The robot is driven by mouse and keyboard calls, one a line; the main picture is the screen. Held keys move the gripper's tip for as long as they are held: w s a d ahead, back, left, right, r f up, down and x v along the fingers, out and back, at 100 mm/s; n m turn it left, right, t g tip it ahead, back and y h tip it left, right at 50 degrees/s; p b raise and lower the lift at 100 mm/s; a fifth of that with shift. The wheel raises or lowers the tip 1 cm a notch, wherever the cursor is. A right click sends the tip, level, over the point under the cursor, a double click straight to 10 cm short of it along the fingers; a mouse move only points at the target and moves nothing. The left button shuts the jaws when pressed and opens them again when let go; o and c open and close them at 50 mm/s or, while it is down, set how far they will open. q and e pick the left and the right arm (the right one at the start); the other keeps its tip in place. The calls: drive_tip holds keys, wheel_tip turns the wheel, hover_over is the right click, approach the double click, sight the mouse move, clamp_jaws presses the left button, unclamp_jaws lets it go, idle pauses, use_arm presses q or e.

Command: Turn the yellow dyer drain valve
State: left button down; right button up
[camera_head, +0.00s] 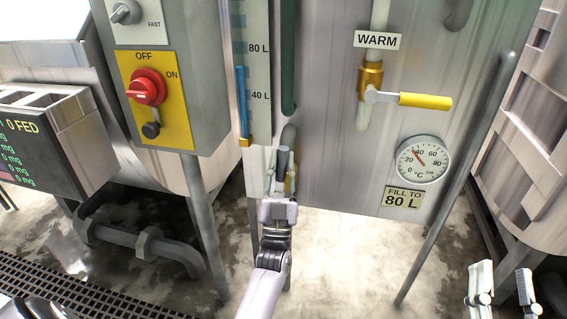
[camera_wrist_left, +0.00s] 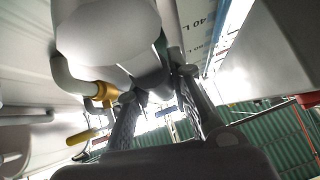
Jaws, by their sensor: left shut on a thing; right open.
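My left gripper (camera_head: 281,160) is low at the front of the grey dyer tank, with its fingers upright. It is shut on the grey handle (camera_head: 288,136) of the drain valve. A small brass-yellow part (camera_head: 291,181) shows behind the fingers; the rest of the valve is hidden. In the left wrist view the fingers of the gripper (camera_wrist_left: 160,95) stand either side of the grey handle end (camera_wrist_left: 153,82). My right gripper (camera_head: 503,284) is open and empty at the lower right, away from the tank.
The WARM valve (camera_head: 371,80) with its yellow lever (camera_head: 425,101) and a round dial (camera_head: 422,160) are right of my left gripper. A level gauge (camera_head: 256,70) and a switch box (camera_head: 160,95) are left of it. A slanted grey post (camera_head: 455,180) stands before the tank.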

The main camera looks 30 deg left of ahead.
sight(281, 172)
use_arm(q)
drive_tip(key=shift+a+r, duration=0.1)
drive_tip(key=c, duration=1.4)
unclamp_jaws()
drive_tip(key=shift+c, duration=0.2)
drive_tip(key=v, duration=0.7)
drive_tip(key=shift+s+f, duration=0.2)
drive_tip(key=shift+f, duration=0.1)
